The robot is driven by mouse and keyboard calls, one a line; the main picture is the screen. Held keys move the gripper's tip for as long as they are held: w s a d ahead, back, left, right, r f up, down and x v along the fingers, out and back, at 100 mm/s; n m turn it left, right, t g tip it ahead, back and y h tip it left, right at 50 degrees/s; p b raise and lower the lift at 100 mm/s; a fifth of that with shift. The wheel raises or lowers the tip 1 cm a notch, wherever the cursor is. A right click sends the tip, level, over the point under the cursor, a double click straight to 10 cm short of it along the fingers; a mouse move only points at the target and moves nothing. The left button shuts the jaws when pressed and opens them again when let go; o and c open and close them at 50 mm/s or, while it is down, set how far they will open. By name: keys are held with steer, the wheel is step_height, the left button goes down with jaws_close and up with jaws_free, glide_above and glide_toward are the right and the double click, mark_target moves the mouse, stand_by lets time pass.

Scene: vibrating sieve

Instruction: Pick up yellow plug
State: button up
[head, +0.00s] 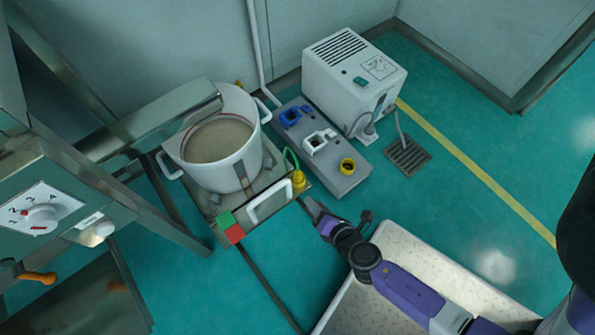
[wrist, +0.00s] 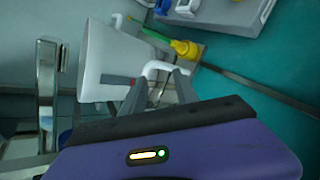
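The yellow plug (head: 298,180) stands at the right corner of the metal stand, with a green cable running up and back from it. In the wrist view the plug (wrist: 187,48) lies beyond my fingertips, up and to the right, with its green cable (wrist: 149,32) to the left. My gripper (head: 316,210) is just in front and to the right of the plug in the head view. In the wrist view my gripper (wrist: 160,86) has its two fingers apart, with nothing held between them. It does not touch the plug.
A white pot (head: 228,165) sits on the stand beside a white handle (head: 268,201) and green and red buttons (head: 234,235). A grey socket block (head: 345,180) with blue, white and yellow sockets lies behind. A white machine (head: 345,85) stands farther back. Floor to the right is mostly clear.

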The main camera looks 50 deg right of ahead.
mark_target(299, 176)
steer(key=shift+w+d+f+n+t+h+b, duration=0.1)
steer(key=shift+w+d+f+n+h+b, duration=0.3)
steer(key=shift+w+d+f+n+b, duration=1.75)
steer(key=shift+w+d+f+n+t+h+b, duration=0.1)
steer(key=shift+w+d+f+n+h+b, duration=0.45)
steer(key=shift+w+d+f+b, duration=1.8)
steer(key=shift+w+d+f+n+t+h+b, duration=0.1)
steer(key=shift+w+d+f+n+h+b, duration=0.15)
steer(key=shift+w+d+f+n+b, duration=2.1)
steer(key=shift+w+a+f+m+p, duration=0.4)
steer(key=shift+a+f+p, duration=0.1)
steer(key=shift+a+p, duration=0.1)
steer(key=shift+w+a+f+m+p, duration=0.35)
steer(key=shift+a+f+p, duration=0.1)
steer(key=shift+a+p, duration=0.15)
jaws_close()
